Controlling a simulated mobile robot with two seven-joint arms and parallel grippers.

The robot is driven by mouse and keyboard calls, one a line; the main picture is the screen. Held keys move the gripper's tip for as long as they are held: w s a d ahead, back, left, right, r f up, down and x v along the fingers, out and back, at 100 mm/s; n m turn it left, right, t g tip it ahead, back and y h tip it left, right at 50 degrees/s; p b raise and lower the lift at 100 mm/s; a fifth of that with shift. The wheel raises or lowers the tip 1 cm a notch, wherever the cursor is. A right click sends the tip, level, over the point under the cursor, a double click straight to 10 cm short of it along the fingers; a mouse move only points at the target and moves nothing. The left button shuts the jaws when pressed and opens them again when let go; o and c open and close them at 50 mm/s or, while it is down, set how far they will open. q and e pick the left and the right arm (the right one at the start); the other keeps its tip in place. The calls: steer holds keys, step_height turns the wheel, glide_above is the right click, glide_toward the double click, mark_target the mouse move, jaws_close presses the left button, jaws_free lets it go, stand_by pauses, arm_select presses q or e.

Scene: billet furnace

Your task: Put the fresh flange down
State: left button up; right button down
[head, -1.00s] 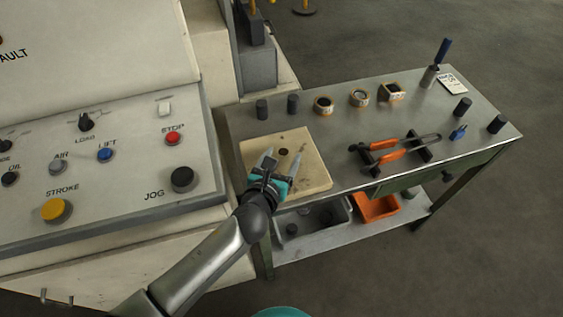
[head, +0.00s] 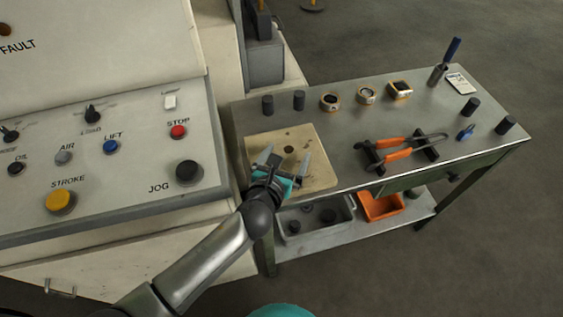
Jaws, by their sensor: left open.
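My left gripper (head: 285,158) is open, its two fingers spread above the pale square board (head: 318,183) at the near left of the bench. A small dark round spot (head: 289,149) shows on the board between the fingertips; I cannot tell if it is a hole or a part. I see nothing held in the fingers. No thing can be surely told as the fresh flange. Two ring-shaped parts (head: 330,102) (head: 366,95) and a squarish one (head: 400,90) stand along the bench's back. My right gripper is not in view.
Orange-handled tongs (head: 397,154) rest on dark supports right of the board. Dark cylinders (head: 268,104) stand on the metal bench (head: 440,115). A grey bin (head: 292,228) and orange bin (head: 382,207) sit below. The control panel (head: 130,190) is at left.

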arm_select(q)
steer(key=p+v, duration=0.2)
steer(key=v, duration=0.9)
steer(key=shift+s+a+r, duration=0.15)
steer(key=shift+s+r, duration=0.1)
steer(key=shift+s, duration=0.2)
